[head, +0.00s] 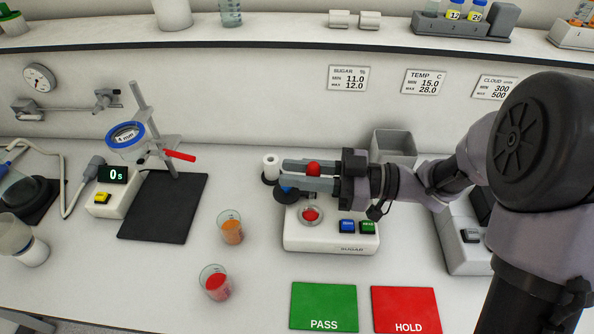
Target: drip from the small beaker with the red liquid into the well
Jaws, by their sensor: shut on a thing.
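A small beaker with red liquid (215,283) stands upright on the bench at the lower left of the middle. The round well (311,214) is on top of the white SUGAR meter (330,241), and red shows inside it. My gripper (288,175) is above and behind the well, its fingers pointing left. It is shut on a red rounded thing (313,168), which looks like a dropper bulb. My gripper is apart from the small beaker.
A beaker with orange liquid (231,228) stands between the red beaker and the meter. A white roll-shaped thing (271,163) stands just left of my fingertips. The green PASS mat (324,303) and red HOLD mat (406,306) lie in front. A grey bin (394,143) stands behind.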

